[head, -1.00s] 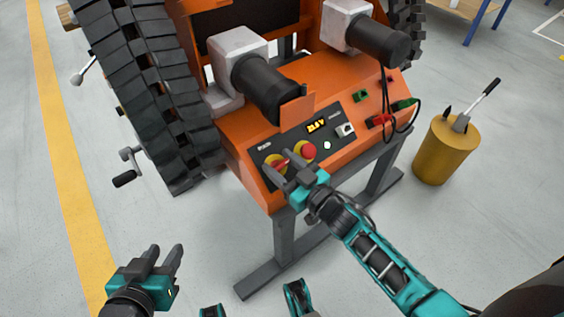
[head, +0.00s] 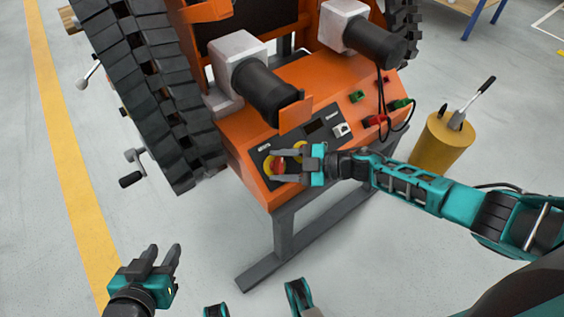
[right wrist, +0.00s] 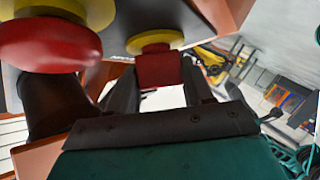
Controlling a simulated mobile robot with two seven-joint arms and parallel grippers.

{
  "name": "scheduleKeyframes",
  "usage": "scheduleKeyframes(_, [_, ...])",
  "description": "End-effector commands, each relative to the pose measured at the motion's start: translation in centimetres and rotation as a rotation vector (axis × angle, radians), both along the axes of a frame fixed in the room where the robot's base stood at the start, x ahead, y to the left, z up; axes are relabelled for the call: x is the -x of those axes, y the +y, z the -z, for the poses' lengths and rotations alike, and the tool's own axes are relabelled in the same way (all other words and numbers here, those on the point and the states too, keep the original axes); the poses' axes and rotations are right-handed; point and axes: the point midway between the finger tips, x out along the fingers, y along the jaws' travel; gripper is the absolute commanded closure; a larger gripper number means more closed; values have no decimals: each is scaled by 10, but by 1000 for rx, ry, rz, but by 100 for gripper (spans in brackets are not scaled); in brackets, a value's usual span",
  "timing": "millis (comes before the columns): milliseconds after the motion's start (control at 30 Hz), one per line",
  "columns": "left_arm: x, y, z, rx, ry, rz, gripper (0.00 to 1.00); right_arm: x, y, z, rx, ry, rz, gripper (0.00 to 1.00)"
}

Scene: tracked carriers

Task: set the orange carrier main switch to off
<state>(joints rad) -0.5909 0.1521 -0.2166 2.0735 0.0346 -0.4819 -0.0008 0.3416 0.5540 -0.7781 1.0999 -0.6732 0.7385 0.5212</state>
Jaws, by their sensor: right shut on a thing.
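The orange carrier (head: 240,140) stands with its sloped control panel facing me. Its main switch (head: 279,166), a red handle on a yellow round plate, sits at the panel's left; it also shows in the right wrist view (right wrist: 157,70). My right gripper (head: 277,165) is shut on the red handle, one finger on each side. The handle now points roughly up and down the panel. The panel display (head: 315,126) is dark. The red mushroom button (right wrist: 48,45) sits beside the switch, mostly hidden by my gripper in the head view. My left gripper (head: 160,265) is open and empty, low over the floor.
Black track (head: 150,90) flanks the panel on the left. Two black motor cylinders (head: 268,92) overhang the panel. Plugs and a black cable (head: 380,118) lie at its right. A yellow drum (head: 440,145) with a lever stands right of the carrier. Grey stand legs are below.

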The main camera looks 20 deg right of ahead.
Motion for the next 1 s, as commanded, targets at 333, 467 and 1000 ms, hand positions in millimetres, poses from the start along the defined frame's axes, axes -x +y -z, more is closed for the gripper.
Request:
scheduleKeyframes(333, [1, 1, -3, -2, 3, -2, 62, 0, 2, -2, 182, -69, -240, 80])
scheduleKeyframes(467, [2, 2, -5, -3, 4, -2, 62, 0, 3, -1, 234, -86, -308, 80])
scheduleKeyframes(1000, [2, 2, -6, -3, 4, -2, 62, 3, 4, 0, 324, -119, -431, 80])
